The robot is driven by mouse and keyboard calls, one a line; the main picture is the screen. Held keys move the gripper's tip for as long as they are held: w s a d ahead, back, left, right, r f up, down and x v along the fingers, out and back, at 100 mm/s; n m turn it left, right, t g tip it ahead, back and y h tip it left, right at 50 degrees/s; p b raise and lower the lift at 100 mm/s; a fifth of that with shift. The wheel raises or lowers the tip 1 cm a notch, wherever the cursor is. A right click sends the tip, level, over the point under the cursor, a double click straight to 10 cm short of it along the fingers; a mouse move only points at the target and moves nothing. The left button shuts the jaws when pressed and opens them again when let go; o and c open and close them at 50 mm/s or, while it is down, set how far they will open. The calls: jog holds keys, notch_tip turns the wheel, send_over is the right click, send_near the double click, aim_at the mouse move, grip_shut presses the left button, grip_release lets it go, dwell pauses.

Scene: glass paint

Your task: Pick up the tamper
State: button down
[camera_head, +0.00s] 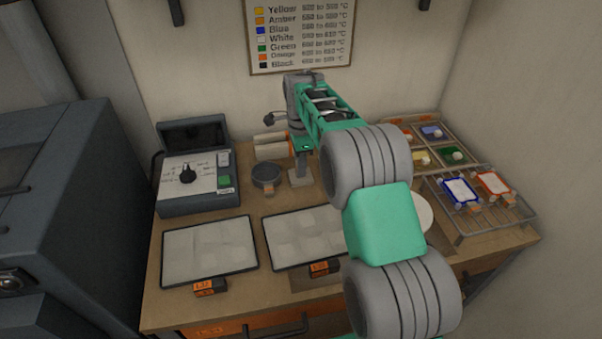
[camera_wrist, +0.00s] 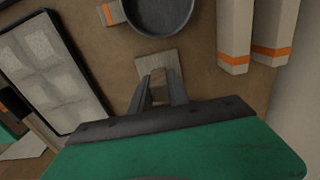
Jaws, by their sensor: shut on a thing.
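The tamper, a pale grey-beige block, sits at my fingertips in the wrist view (camera_wrist: 157,62). It also shows below the end of my arm in the head view (camera_head: 300,178). My gripper (camera_wrist: 160,78) is shut on it, with one dark finger on each side of its near part. The fingers hide some of the tamper. I cannot tell whether it touches the table or hangs just above it.
A dark round dish (camera_head: 267,174) stands just left of the tamper. Pale blocks with orange bands (camera_wrist: 236,35) lie close by. Two white trays (camera_head: 210,250) fill the front of the table (camera_head: 150,306). A control box (camera_head: 195,175) stands left, a wire rack (camera_head: 520,215) right.

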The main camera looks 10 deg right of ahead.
dwell(0.4)
jog(key=shift+r, duration=0.6)
jog(key=s+a+r+b, duration=0.4)
jog(key=s+a+r, duration=0.3)
jog(key=s+r, duration=0.5)
jog(key=shift+s, duration=0.15)
jog(key=c, duration=1.8)
grip_release()
jog(key=shift+d, duration=0.1)
grip_shut()
jog(key=shift+f, duration=0.1)
